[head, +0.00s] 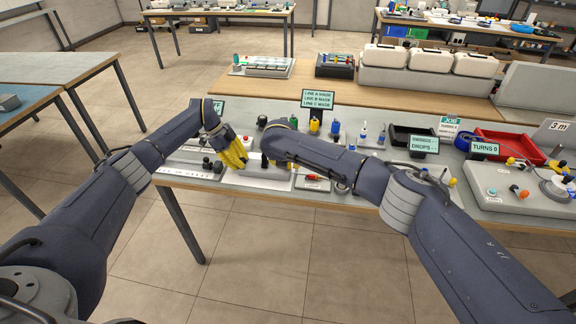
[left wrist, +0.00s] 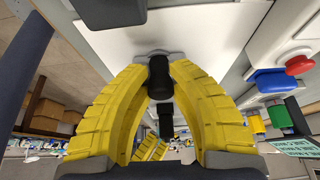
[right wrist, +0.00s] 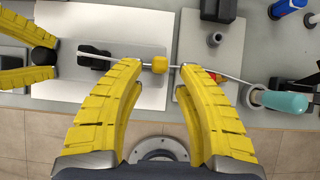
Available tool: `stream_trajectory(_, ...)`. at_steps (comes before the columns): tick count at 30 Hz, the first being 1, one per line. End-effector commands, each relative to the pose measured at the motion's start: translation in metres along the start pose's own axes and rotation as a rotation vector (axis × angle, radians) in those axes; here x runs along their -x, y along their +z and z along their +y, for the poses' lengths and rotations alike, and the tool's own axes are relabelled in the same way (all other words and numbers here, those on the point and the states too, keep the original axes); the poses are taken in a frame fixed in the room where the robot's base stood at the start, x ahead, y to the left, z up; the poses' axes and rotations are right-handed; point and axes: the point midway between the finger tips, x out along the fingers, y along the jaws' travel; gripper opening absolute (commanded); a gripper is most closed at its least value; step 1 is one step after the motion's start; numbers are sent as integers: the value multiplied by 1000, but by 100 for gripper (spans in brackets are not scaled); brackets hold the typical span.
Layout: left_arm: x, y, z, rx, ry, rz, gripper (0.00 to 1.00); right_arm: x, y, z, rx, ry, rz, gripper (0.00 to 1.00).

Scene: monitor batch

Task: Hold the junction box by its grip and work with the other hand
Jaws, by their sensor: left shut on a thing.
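My left gripper (head: 235,155) is shut on a black rounded grip; the grip (left wrist: 160,76) shows between the yellow fingers in the left wrist view. It also shows at the left of the right wrist view (right wrist: 41,57). I cannot tell the junction box's full outline. In the head view my right arm hides most of this gripper.
A teal-handled tool (right wrist: 284,101) lies right of my right gripper. Signs (head: 318,98), small bottles, a black tray (head: 410,136) and a red tray (head: 508,145) stand further back and right.

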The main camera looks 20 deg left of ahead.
Motion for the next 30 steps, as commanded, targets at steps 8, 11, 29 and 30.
stream_trajectory(8, -1, 1, 1, 0, 2, -2, 0, -25, 0, 0, -2, 0, 0, 34)
stream_trajectory(11, -1, 1, 1, 0, 2, -2, 0, -30, 1, 0, -2, 0, -1, 34)
stream_trajectory(29, -1, 1, 1, 0, 2, -2, 0, -36, 1, 0, -1, 0, -1, 26)
stream_trajectory(30, -1, 1, 1, 0, 2, -2, 0, -36, 1, 0, -1, 0, -1, 21)
